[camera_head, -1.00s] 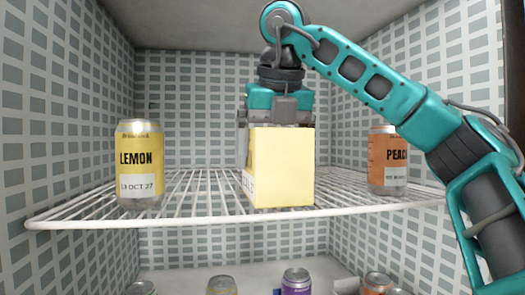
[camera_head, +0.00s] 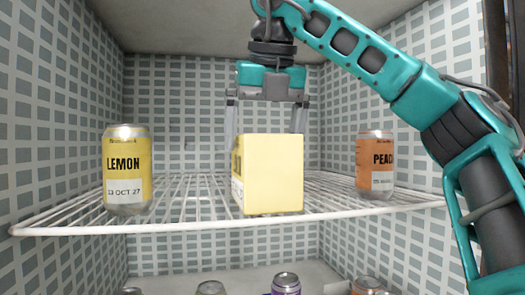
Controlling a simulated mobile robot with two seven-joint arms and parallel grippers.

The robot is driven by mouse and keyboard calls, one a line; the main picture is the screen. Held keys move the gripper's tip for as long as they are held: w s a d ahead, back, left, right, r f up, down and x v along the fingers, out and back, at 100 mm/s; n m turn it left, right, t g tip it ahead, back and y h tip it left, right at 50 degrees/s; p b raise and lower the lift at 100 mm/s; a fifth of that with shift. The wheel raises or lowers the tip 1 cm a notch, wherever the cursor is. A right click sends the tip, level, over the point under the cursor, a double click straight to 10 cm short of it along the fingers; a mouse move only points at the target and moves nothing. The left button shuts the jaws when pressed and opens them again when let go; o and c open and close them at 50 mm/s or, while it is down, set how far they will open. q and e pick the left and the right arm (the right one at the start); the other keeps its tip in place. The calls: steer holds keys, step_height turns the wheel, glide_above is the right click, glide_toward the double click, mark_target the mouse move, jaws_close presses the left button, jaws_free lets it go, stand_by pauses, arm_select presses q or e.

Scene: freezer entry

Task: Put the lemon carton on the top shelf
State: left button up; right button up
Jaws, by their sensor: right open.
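The lemon carton is a pale yellow box (camera_head: 272,175) standing upright on the white wire top shelf (camera_head: 200,227), near its front edge and around the middle. Only a sliver of its printed left side shows, too narrow to read. My right gripper (camera_head: 267,132) points down from above with its jaws open. Its two grey fingers are apart, reaching down behind the carton's upper part; the right fingertip is partly hidden by it. My left gripper is not in view.
A yellow LEMON can (camera_head: 127,165) stands on the shelf to the left, and an orange PEACH can (camera_head: 374,165) to the right. Several can tops, one purple (camera_head: 286,283), show below. Shelf space is free on both sides of the carton.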

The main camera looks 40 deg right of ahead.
steer(key=shift+v, duration=1.85)
steer(key=shift+f, duration=0.1)
